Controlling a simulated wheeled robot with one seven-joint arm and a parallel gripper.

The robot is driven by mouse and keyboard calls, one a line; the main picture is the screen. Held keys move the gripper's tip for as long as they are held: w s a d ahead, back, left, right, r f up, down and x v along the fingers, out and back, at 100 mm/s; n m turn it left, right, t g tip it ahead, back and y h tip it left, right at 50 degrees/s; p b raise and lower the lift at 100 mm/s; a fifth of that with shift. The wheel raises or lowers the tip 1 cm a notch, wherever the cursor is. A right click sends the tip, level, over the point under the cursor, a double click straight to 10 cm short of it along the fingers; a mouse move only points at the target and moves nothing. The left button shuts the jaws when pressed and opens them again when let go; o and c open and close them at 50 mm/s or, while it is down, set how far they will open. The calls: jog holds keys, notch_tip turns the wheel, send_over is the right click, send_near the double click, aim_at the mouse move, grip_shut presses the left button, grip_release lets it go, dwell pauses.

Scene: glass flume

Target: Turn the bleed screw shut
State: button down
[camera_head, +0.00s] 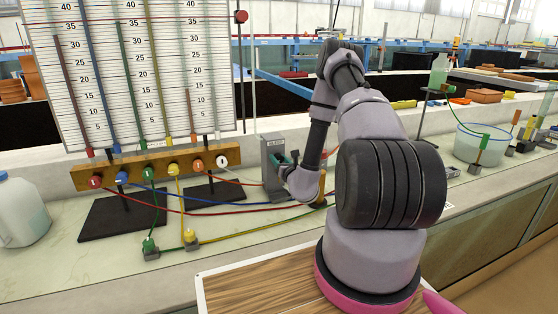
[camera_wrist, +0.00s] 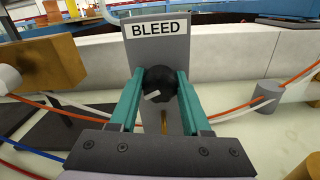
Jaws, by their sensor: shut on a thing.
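The bleed screw (camera_wrist: 158,85) is a round black knob with a pale mark on its face, in the middle of the wrist view. It sits on a grey upright plate (camera_wrist: 178,48) labelled BLEED. The same grey bleed block (camera_head: 272,160) stands on the bench in the head view, left of my arm. My gripper (camera_wrist: 158,88) has two teal fingers, one on each side of the knob, shut on it. A brass-coloured stem (camera_wrist: 164,122) shows below the knob. In the head view my arm hides part of the block's right side.
A manometer board (camera_head: 150,75) with coloured tubes and a wooden valve rail (camera_head: 150,168) stands to the left. Red, blue and yellow hoses run along the bench near the block. A white jug (camera_head: 20,210) is far left; a clear bucket (camera_head: 482,145) is right.

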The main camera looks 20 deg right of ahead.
jog(key=m, duration=0.6)
jog(key=shift+d+f, duration=0.1)
jog(key=m, duration=0.5)
jog(key=shift+m, duration=0.3)
jog(key=m, duration=0.5)
jog(key=shift+f, duration=0.1)
jog(key=m, duration=0.6)
jog(key=shift+c, duration=1.9)
grip_release()
